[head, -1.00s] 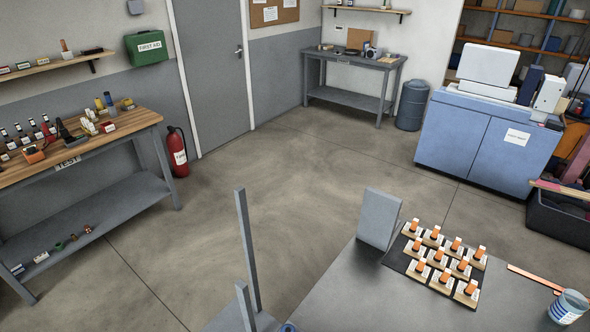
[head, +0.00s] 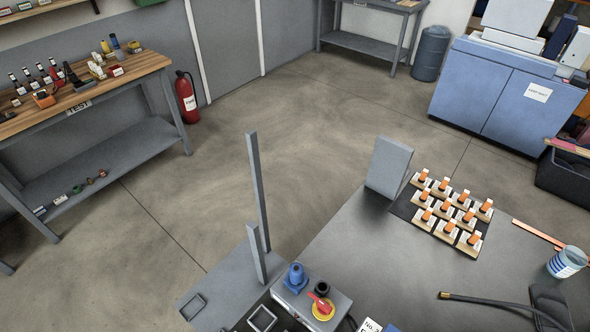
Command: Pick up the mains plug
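I cannot single out the mains plug with certainty. A blue fitting (head: 296,277), shaped like a plug or connector, stands at the back left of a grey box at the bottom of the head view. A black round fitting (head: 322,289) sits beside it, with a red handle on a yellow disc (head: 323,308) in front. A black cable or hose (head: 490,302) with a brass-coloured tip lies on the grey table at the right, leading to a dark object at the edge. Neither of my grippers is in view.
The grey table (head: 345,240) holds a board of orange-topped pieces (head: 449,212), an upright grey panel (head: 388,168) and a blue-white cup (head: 567,262). Two grey posts (head: 254,200) rise at its left. A wooden test bench (head: 130,75) stands far left; the floor between is clear.

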